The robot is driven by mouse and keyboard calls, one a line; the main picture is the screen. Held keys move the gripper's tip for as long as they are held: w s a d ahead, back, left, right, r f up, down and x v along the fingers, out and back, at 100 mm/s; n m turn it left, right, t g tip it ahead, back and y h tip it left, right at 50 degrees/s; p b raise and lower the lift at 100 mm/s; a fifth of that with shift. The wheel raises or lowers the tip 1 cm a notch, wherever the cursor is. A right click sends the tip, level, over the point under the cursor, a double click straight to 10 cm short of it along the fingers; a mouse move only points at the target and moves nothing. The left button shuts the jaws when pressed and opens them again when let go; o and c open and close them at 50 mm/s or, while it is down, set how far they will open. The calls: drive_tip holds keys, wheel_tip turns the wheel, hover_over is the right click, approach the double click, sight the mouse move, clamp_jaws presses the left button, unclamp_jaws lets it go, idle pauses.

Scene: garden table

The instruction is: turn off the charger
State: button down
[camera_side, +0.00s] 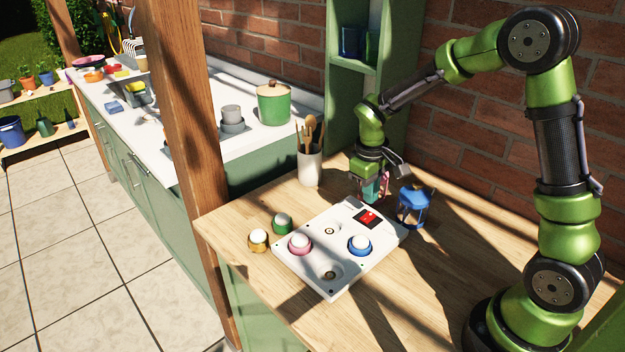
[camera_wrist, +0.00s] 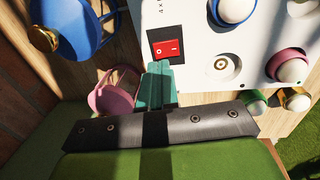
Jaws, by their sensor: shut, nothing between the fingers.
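The charger (camera_side: 326,250) is a white flat box on the wooden table, with round sockets on its top. Its red rocker switch (camera_side: 368,219) sits in a black frame at the far right end; it also shows in the wrist view (camera_wrist: 166,48). I cannot tell which way the rocker is set. A pink-ringed white dome (camera_side: 300,243) and a blue-ringed white dome (camera_side: 360,244) sit in two sockets. My gripper (camera_side: 370,196) is shut and empty, just behind the switch end. Its teal fingertips (camera_wrist: 157,76) are close to the switch in the wrist view, apparently not touching it.
A blue lantern frame (camera_side: 412,205) stands right of the charger, and a pink one (camera_wrist: 113,96) beside my fingers. Green-ringed (camera_side: 282,223) and gold-ringed (camera_side: 258,240) domes stand left of the charger. A utensil pot (camera_side: 310,165) is behind. The table's front right is clear.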

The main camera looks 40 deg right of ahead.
sight(366, 218)
drive_tip(key=shift+d+f, duration=0.15)
drive_tip(key=shift+f, duration=0.9)
drive_tip(key=shift+d+f, duration=0.15)
drive_tip(key=shift+f, duration=0.9)
drive_tip(key=shift+d+f, duration=0.25)
drive_tip(key=shift+f, duration=0.3)
drive_tip(key=shift+s+a, duration=0.1)
drive_tip(key=shift+a, duration=1)
wheel_tip(366, 218, up, 15)
drive_tip(key=shift+d, duration=0.15)
drive_tip(key=shift+w, duration=0.2)
